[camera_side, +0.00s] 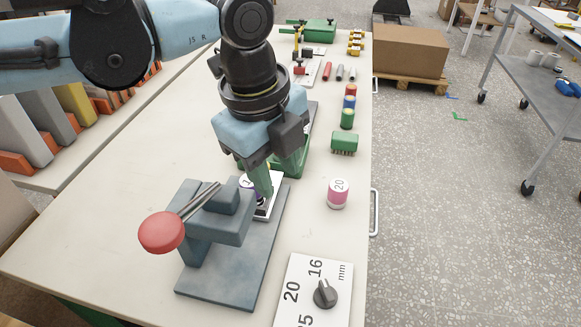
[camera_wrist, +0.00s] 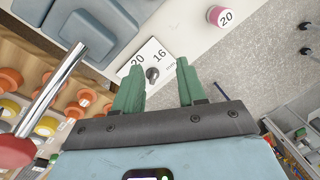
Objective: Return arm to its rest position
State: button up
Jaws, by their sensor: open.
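My gripper (camera_side: 258,182) is low over the blue-grey press fixture (camera_side: 222,278) in the side view, behind its lever with the red knob (camera_side: 161,232). In the wrist view my gripper's two green fingers (camera_wrist: 157,75) are spread apart with nothing between them. A small white and purple piece (camera_side: 246,183) with a number on it shows by the fingertips, partly hidden by the fixture and fingers. I cannot tell whether the fingers touch it.
A pink and white cylinder marked 20 (camera_side: 338,193) stands to the right. A dial plate marked in mm (camera_side: 297,270) lies at the front. A green block (camera_side: 344,142) and coloured cylinders (camera_side: 349,103) stand farther back. The table's right edge is near them.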

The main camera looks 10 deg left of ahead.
jog(key=w+a+r+n+t, duration=0.2)
jog(key=a+n, duration=0.8)
jog(key=a, duration=0.8)
jog(key=s+a+f+n+t, duration=0.2)
jog(key=s+a+f+n, duration=0.1)
jog(key=a+n, duration=0.4)
jog(key=s+a+f+n+t+y, duration=0.1)
jog(key=s+a+f+n, duration=0.2)
jog(key=a+n, duration=0.4)
jog(key=shift+s+a+t, duration=0.4)
jog(key=shift+s+a, duration=0.45)
jog(key=shift+a, duration=0.35)
